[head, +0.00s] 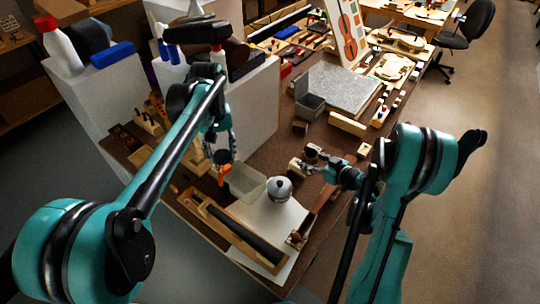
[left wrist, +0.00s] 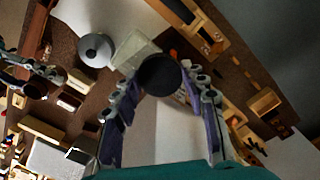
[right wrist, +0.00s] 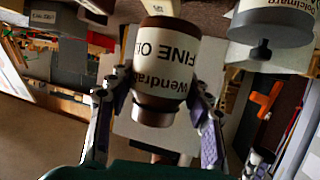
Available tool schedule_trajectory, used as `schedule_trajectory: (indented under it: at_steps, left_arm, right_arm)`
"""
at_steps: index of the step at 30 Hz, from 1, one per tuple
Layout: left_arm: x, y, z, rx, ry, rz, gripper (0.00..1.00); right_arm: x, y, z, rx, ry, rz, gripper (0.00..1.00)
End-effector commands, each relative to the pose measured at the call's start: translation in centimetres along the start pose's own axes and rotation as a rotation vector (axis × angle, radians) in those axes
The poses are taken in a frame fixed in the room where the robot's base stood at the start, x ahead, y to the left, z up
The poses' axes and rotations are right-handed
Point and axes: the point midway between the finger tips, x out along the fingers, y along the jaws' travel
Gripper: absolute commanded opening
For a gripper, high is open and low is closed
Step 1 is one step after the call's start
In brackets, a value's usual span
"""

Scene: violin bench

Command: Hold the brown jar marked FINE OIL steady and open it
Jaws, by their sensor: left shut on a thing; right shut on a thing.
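The brown jar (right wrist: 165,65) has a cream label reading FINE OIL, upside down in the right wrist view. My right gripper (right wrist: 155,98) is shut on it; in the head view the jar (head: 312,152) is held above the table, right of the middle. My left gripper (left wrist: 158,88) is shut on a dark round lid (left wrist: 160,75). In the head view the left gripper (head: 220,150) is well to the left of the jar, so lid and jar are apart. The lid is hard to make out there, and the jar's mouth is not clearly seen.
A grey knobbed pot (head: 279,188) stands on a white sheet (head: 262,218) between and below the grippers. A translucent tray (head: 246,182), an orange item (head: 222,172) and a wooden case (head: 235,228) are nearby. A tall white panel (head: 252,105) stands behind the left gripper.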

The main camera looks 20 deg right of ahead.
Motion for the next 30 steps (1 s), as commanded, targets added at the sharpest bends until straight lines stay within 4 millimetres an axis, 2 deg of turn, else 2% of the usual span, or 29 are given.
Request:
schedule_trajectory:
  at_steps: [1, 9, 18, 20, 23, 30]
  left_arm:
    - [-0.4, 0.0, 0.0, 0.000, 0.000, 0.000, 0.08]
    - [1.2, -0.1, 0.0, 0.000, 0.000, 0.000, 0.08]
    - [2.7, -0.1, 0.0, 0.001, 0.000, 0.000, 0.08]
    - [2.9, -0.1, 0.0, 0.001, 0.000, 0.000, 0.08]
    - [3.6, -0.1, 0.0, 0.001, 0.000, 0.000, 0.08]
    - [4.3, -0.1, 0.0, 0.001, 0.000, 0.000, 0.08]
  right_arm:
    - [1.3, -0.6, -0.8, -0.003, 0.001, -0.007, 0.00]
    - [8.4, -2.6, -3.2, -0.002, 0.000, -0.005, 0.00]
    - [15.0, -4.5, -5.9, 0.000, -0.001, -0.002, 0.00]
    - [15.9, -4.7, -6.3, -0.001, -0.001, -0.001, 0.00]
    - [16.4, -4.6, -4.9, 0.000, -0.002, 0.002, 0.00]
    - [16.9, -4.6, -3.5, 0.001, -0.001, 0.002, 0.00]
